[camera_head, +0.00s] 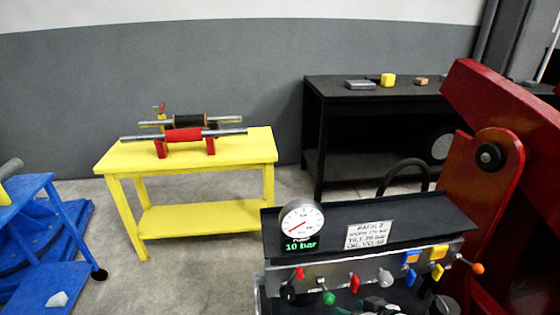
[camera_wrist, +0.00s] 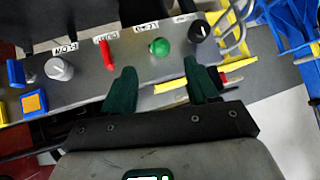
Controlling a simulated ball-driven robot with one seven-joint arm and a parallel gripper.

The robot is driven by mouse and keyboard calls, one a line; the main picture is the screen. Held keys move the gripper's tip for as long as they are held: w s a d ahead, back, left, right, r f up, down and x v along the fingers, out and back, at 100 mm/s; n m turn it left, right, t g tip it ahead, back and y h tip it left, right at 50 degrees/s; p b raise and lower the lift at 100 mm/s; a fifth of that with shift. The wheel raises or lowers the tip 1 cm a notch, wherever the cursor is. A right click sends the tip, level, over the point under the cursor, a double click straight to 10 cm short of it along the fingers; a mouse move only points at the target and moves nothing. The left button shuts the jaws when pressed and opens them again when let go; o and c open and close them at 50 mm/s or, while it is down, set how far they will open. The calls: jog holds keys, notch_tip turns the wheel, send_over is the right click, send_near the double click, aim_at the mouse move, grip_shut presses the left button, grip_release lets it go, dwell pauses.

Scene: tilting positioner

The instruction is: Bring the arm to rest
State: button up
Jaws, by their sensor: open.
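My gripper (camera_wrist: 161,88) shows in the wrist view with its two dark green fingers apart and nothing between them. It is over the control panel, and the fingertips point toward the row of knobs. Beyond the fingertips are a green knob (camera_wrist: 158,47), a red lever (camera_wrist: 106,54), a grey knob (camera_wrist: 60,68) and a black knob (camera_wrist: 199,30). I cannot tell whether the fingers touch the panel. In the head view the control panel (camera_head: 375,270) stands in front, with a round gauge (camera_head: 302,222) reading 10 bar.
A red machine frame (camera_head: 505,120) rises on the right beside the panel. A yellow table (camera_head: 190,160) with red-supported rollers stands behind left. A black bench (camera_head: 345,95) holds small blocks. A blue cart (camera_head: 40,235) is at far left. Grey floor lies between the cart and panel.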

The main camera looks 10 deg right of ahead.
jog(key=s+d+f+g+h, duration=0.1)
jog(key=s+g, duration=0.1)
jog(key=s, duration=0.7)
jog(key=s+d+f+m+g+h, duration=0.1)
jog(key=s+d+g, duration=0.1)
jog(key=s, duration=0.8)
jog(key=s+d+f+m+g+h, duration=0.1)
jog(key=s+g, duration=0.3)
jog(key=s, duration=0.6)
jog(key=shift+d+f+h, duration=0.3)
jog(key=shift+f, duration=0.05)
